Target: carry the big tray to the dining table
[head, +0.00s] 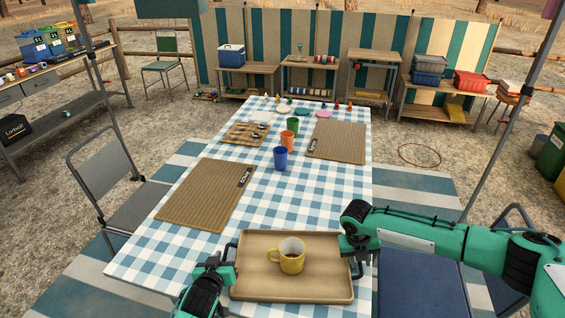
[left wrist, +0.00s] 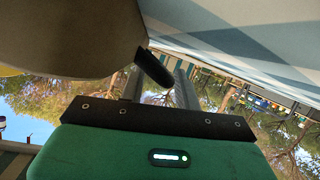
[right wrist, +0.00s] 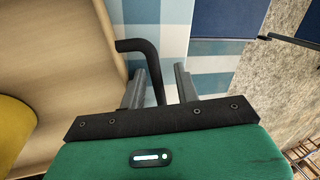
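The big tray (head: 245,288) is wooden with dark handles and lies level at the near end of the checked dining table (head: 262,217). Whether the tray touches the cloth is hidden.
Two ribbed placemats (head: 200,195) (head: 340,141), a cutlery board (head: 250,134), and blue (head: 280,159), orange (head: 287,142) and green (head: 292,125) cups occupy the table. A folding chair (head: 120,190) stands left; a blue seat (head: 420,285) is at the right.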

